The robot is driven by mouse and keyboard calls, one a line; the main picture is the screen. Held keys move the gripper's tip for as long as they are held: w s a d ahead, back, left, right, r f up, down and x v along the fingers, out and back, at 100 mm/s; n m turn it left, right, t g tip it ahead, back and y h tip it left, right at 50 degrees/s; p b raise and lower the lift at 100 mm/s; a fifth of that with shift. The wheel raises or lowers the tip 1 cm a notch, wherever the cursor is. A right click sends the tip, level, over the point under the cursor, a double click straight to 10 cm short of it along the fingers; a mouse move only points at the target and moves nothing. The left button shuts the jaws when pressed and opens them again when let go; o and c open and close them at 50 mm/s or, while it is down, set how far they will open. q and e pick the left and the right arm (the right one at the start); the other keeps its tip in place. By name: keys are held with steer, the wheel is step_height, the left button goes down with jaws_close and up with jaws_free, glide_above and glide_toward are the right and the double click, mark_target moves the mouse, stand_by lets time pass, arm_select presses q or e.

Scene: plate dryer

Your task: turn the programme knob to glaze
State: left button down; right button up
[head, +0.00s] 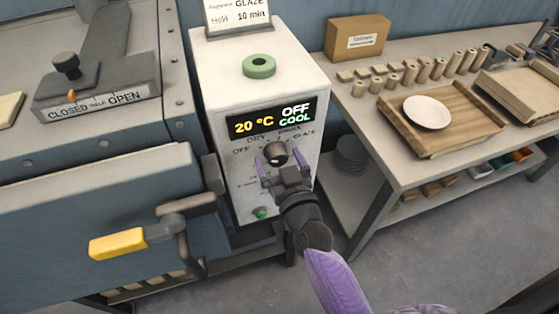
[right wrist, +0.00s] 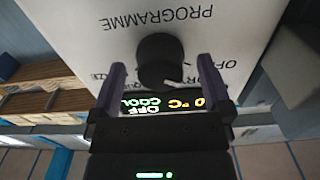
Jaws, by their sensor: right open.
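The programme knob (head: 277,152) is a dark round knob on the white control box, below the display (head: 272,119). The display reads 20 °C, OFF and COOL. Labels OFF, DRY and GLAZE are printed around the knob; another label is partly hidden. My right gripper (head: 279,159) is open, with one purple finger on each side of the knob. In the right wrist view the knob (right wrist: 158,58) sits between the open fingers (right wrist: 161,67), with gaps visible on both sides. Its white pointer mark shows near its lower right edge there. My left gripper is out of view.
A card (head: 237,15) reading GLAZE, Hold 10 min stands on the box beside a green ring (head: 259,66). A green button (head: 261,213) is low on the box front. The blue kiln (head: 90,200) with a yellow handle (head: 117,244) stands left. A workbench (head: 350,115) stands right.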

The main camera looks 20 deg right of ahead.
steer(key=c, duration=1.3)
